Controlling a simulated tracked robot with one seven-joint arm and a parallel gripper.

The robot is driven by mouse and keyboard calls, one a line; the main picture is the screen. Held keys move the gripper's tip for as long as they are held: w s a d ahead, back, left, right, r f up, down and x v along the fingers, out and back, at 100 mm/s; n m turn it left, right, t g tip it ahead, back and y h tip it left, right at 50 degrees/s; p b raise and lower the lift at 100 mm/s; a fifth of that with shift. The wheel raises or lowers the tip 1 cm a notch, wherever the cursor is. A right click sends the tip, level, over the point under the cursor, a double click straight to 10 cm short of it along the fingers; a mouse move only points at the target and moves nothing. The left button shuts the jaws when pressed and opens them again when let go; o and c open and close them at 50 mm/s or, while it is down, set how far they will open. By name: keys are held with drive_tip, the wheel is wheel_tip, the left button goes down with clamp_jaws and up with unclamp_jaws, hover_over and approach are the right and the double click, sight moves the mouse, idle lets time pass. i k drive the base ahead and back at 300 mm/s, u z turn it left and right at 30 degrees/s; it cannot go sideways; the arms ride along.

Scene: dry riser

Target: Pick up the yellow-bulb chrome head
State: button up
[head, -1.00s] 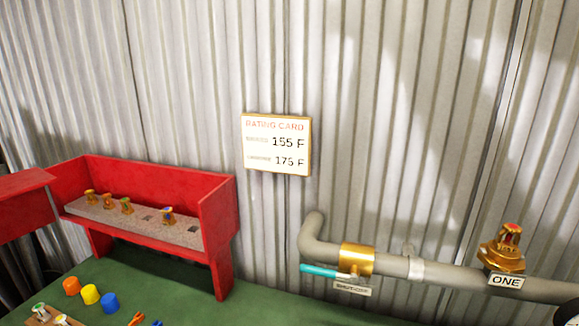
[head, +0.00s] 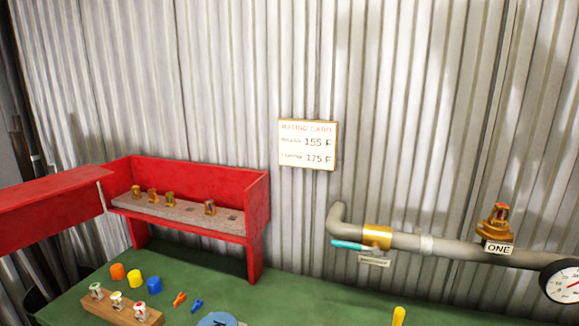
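A wooden block (head: 125,315) at the lower left holds three small chrome heads in a row. The middle one (head: 116,299) seems to be the yellow-bulb chrome head, though its bulb is tiny and hard to read. The left chrome head (head: 96,291) shows green. The right chrome head (head: 141,311) has a bulb color I cannot tell for sure. All three stand upright in the block. My gripper is not in this view.
A red rack (head: 262,220) with several brass-colored heads stands behind. Orange (head: 117,271), yellow (head: 134,278) and blue (head: 154,284) caps lie near the block. A pipe (head: 460,250) with a gauge (head: 563,281) runs along the right.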

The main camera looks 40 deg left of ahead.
sight(118, 303)
drive_tip(key=z, duration=0.85)
drive_tip(key=i, duration=0.1)
drive_tip(key=u, duration=2.25)
drive_tip(key=k, duration=0.9)
drive_tip(key=u, duration=0.2)
drive_tip(key=i, duration=0.85)
drive_tip(key=z, duration=0.15)
